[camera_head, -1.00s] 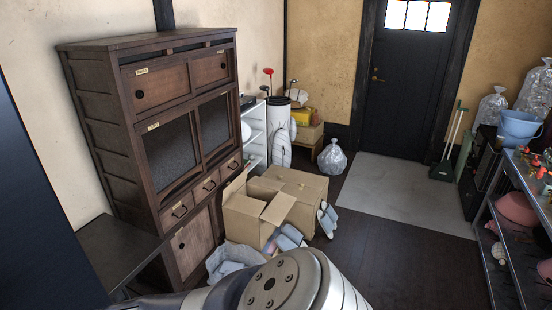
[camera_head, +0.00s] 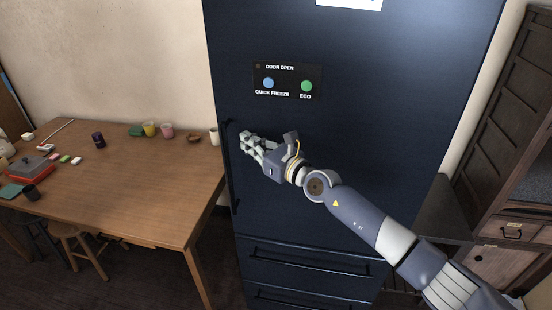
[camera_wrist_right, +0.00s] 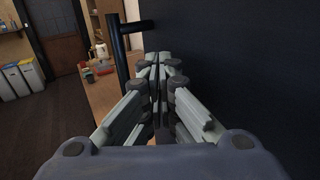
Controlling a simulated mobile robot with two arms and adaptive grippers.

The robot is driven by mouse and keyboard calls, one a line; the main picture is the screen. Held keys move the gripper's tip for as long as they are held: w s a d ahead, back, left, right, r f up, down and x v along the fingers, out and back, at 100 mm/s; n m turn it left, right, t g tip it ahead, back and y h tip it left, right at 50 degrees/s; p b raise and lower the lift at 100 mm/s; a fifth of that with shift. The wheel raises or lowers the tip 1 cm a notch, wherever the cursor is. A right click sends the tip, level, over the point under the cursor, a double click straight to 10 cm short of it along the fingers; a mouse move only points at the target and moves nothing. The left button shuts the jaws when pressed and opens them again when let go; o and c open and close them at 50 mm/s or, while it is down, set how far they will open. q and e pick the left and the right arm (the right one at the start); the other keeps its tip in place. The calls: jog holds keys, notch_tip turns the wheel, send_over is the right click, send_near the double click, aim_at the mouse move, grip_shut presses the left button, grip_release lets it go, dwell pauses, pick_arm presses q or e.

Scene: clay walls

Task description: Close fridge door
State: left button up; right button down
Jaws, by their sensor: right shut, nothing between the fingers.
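The fridge (camera_head: 370,110) is tall and dark blue and fills the middle of the head view. Its upper door bears a panel and has a vertical dark handle (camera_head: 228,170) on its left edge. The door looks about in line with the drawers below it; I cannot tell whether a small gap is left. My right gripper (camera_head: 246,143) is shut and empty, in front of the door just right of the handle. In the wrist view the gripper (camera_wrist_right: 160,62) points along the dark door face, with the handle (camera_wrist_right: 120,42) ahead and left. My left gripper is not in view.
A wooden table (camera_head: 130,200) with cups and small items stands left of the fridge, with stools (camera_head: 78,243) under it. A wooden cabinet (camera_head: 510,200) stands at the right. The wrist view shows bins (camera_wrist_right: 22,76) and open floor at left.

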jog(key=v, duration=0.9)
jog(key=d+f+m+t+h+b, duration=0.1)
jog(key=d+f+m+h, duration=0.3)
jog(key=f+m, duration=0.7)
jog(key=d+f+m+h, duration=0.1)
jog(key=d+f+m, duration=0.45)
jog(key=f, duration=0.95)
jog(key=s+d+f+m+g+h, duration=0.2)
jog(key=s+d+f+m, duration=0.25)
jog(key=s+f, duration=0.4)
jog(key=s+d+f+m+g+h+b, duration=0.1)
jog(key=s+d+f+m+h, duration=0.15)
jog(key=s+f+m, duration=0.6)
jog(key=s+d+f+m+g+h, duration=0.2)
jog(key=s+d+f, duration=0.2)
jog(key=f, duration=0.9)
jog(key=s+f+m+g, duration=0.2)
jog(key=s+f, duration=0.3)
jog(key=s, duration=0.7)
jog(key=s+d+f+m+g+h, duration=0.1)
jog(key=s+f+m+g, duration=0.2)
jog(key=s, duration=0.9)
jog(key=s+d+f+m+g, duration=0.1)
jog(key=s+f+m, duration=0.5)
jog(key=s, duration=0.6)
jog(key=shift+s+f+g+b, duration=0.35)
jog(key=shift+f+g, duration=0.05)
jog(key=shift+g, duration=0.5)
jog(key=shift+d, duration=0.1)
